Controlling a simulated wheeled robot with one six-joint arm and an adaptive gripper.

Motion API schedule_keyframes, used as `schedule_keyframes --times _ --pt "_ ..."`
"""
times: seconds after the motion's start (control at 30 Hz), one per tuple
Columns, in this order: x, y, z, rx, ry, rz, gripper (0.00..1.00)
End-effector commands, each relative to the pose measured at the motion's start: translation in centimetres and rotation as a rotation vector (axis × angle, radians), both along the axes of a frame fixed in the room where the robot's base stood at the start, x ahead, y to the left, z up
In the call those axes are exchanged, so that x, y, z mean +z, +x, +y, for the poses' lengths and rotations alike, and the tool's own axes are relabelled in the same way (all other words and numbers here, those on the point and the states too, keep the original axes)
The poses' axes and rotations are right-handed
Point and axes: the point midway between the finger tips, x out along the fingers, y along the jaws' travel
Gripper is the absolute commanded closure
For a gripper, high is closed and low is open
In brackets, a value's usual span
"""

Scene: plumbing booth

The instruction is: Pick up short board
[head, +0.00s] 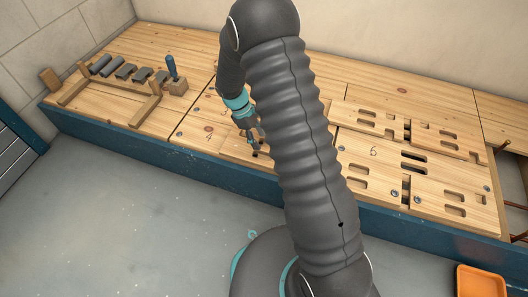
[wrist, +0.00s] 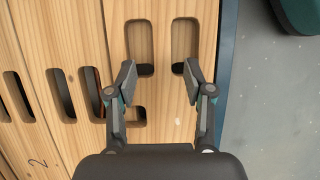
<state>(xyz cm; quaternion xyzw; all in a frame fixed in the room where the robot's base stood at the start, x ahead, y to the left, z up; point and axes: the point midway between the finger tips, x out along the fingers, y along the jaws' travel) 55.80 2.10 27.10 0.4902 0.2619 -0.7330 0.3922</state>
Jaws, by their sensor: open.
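My gripper (head: 254,148) is over the bench, left of my arm in the head view. In the wrist view my gripper (wrist: 160,70) is open and empty, with its two fingers spread over a slotted wooden board (wrist: 162,45). This looks like the short board, though I cannot tell its full length. Each fingertip is at the near end of one of two long slots. I cannot tell whether the tips are inside the slots or just above them. In the head view my arm hides part of this area.
A wooden rack (head: 112,80) with several grey pieces and a blue-handled tool (head: 171,67) stand at the left. Other slotted boards (head: 450,185) lie to the right on the bench. An orange tray (head: 481,281) is at the lower right. Grey floor (head: 130,220) is clear in front.

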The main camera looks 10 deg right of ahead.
Motion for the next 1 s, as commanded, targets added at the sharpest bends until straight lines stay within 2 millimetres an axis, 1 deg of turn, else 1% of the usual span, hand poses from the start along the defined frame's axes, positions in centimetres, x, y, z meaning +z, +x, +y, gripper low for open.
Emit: schedule_keyframes --times 0.3,0.4,0.57,0.67,0.7,0.77,0.8,1.0 --pt "-3.8 -1.4 -1.6 -0.002 -0.001 0.004 0.48" --pt "-4.1 -1.4 -1.7 0.000 0.000 0.001 0.48" --pt "-4.1 -1.4 -1.7 0.000 0.000 0.000 0.48" --pt "-4.1 -1.4 -1.7 0.000 0.000 0.000 0.70" --pt "-4.1 -1.4 -1.7 0.000 -0.001 0.001 0.80" --pt "-4.1 -1.4 -1.7 0.000 0.000 0.001 0.95" --pt "-4.1 -1.4 -1.7 0.000 0.000 0.000 1.00" --pt "-4.0 -1.3 -1.7 -0.001 0.000 0.000 1.00"
